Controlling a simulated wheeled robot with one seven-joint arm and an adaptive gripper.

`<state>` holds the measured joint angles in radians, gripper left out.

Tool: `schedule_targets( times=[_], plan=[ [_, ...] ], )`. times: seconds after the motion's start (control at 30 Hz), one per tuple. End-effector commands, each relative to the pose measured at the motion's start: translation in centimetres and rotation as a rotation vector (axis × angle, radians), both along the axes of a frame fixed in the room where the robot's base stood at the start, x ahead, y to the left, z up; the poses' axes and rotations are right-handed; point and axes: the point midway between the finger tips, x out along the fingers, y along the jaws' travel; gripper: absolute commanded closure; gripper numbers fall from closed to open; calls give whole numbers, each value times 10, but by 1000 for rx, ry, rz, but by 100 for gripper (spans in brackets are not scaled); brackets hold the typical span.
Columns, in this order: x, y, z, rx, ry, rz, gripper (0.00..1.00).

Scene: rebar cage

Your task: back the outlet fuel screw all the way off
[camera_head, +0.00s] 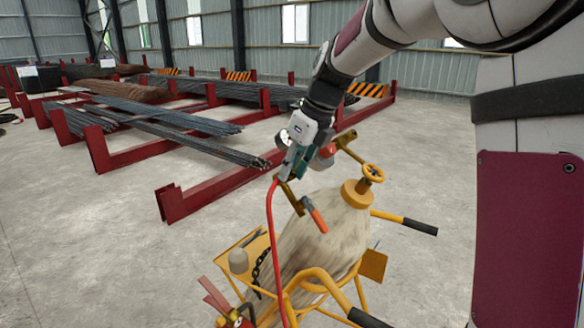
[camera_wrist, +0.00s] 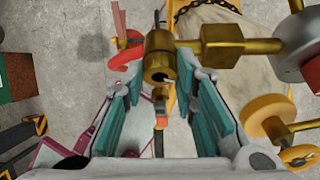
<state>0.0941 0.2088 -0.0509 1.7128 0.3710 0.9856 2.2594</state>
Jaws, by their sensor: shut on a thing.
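My gripper (camera_head: 293,163) is at the top of the gas cylinder (camera_head: 320,235), beside its valve. In the wrist view its teal-padded fingers (camera_wrist: 160,72) are close on both sides of a round brass piece with a dark bore, which appears to be the outlet fuel screw (camera_wrist: 159,58). A brass hex body (camera_wrist: 222,41) runs right from this piece to a grey round part (camera_wrist: 300,58). In the head view the gripper hides the screw. A brass bar (camera_head: 290,196) with an orange-red handle (camera_head: 317,219) hangs just below the gripper.
A red hose (camera_head: 271,230) runs down past the cylinder. A yellow handwheel (camera_head: 372,173) tops the yellow collar (camera_head: 355,194). The yellow cart (camera_head: 373,265) has black-gripped handles (camera_head: 420,227). Red racks (camera_head: 215,190) with rebar stand behind; floor is clear at left.

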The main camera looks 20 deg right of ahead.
Motion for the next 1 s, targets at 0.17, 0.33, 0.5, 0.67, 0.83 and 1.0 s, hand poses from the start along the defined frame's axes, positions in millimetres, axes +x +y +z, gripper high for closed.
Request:
schedule_targets(
  times=[0.17,0.33,0.5,0.67,0.83,1.0],
  plan=[
    [-1,1,1,-19,-15,21,100],
    [-2,2,2,-69,-51,73,100],
    [-3,3,3,-150,-110,159,100],
    [-4,4,3,-244,-178,255,100],
    [-5,5,2,-343,-251,361,100],
    [-6,6,1,-443,-324,464,100]
  ],
)
